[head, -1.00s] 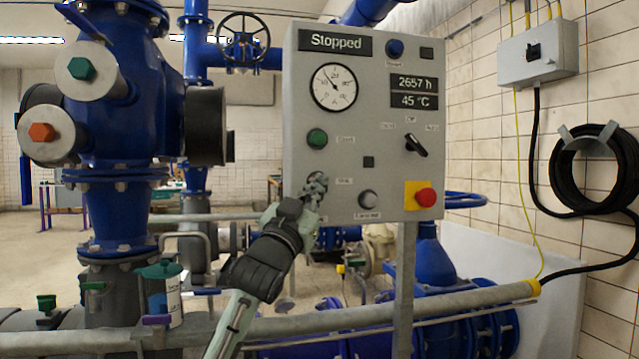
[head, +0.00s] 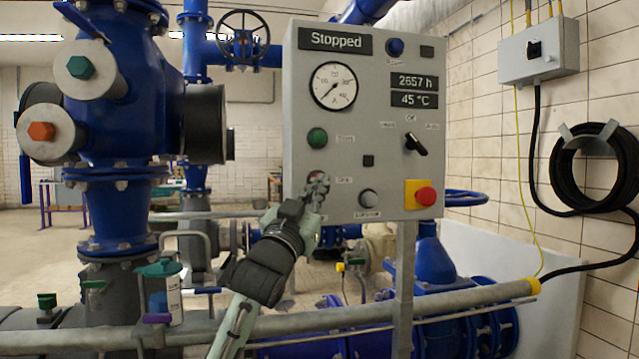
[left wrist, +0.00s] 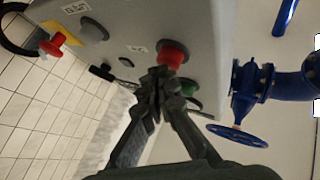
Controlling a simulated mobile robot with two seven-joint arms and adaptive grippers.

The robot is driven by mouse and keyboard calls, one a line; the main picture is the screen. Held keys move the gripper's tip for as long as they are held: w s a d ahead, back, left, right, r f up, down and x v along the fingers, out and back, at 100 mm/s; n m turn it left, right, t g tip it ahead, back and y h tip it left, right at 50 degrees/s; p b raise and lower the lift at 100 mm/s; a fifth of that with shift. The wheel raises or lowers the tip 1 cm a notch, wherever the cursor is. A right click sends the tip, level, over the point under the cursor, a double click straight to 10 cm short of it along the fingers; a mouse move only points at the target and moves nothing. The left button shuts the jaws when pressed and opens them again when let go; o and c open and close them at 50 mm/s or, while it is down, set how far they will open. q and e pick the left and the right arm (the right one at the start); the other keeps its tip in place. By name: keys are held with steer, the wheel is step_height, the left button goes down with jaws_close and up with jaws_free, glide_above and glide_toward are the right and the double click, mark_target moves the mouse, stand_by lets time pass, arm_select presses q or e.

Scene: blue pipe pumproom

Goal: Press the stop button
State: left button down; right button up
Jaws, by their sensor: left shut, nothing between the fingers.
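The grey control panel (head: 378,110) carries a red stop button (left wrist: 173,52), seen clearly in the left wrist view. In the head view only a bit of its red shows above my fingertips. My left gripper (head: 317,187) is shut and empty, with its tips just in front of the button. In the left wrist view the shut fingers (left wrist: 160,82) lie close below the button; I cannot tell whether they touch it. The panel display (head: 335,40) reads "Stopped". My right gripper is not in view.
A green button (head: 317,138) sits above the stop button. A red mushroom button on a yellow plate (head: 413,187) is at the panel's lower right, and a black rotary switch (head: 416,144) is above it. A grey horizontal pipe (head: 370,316) runs below the panel.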

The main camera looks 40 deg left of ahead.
arm_select(q)
steer(key=shift+s+d+p, duration=0.45)
steer(key=shift+s+d, duration=1.35)
steer(key=shift+d, duration=0.3)
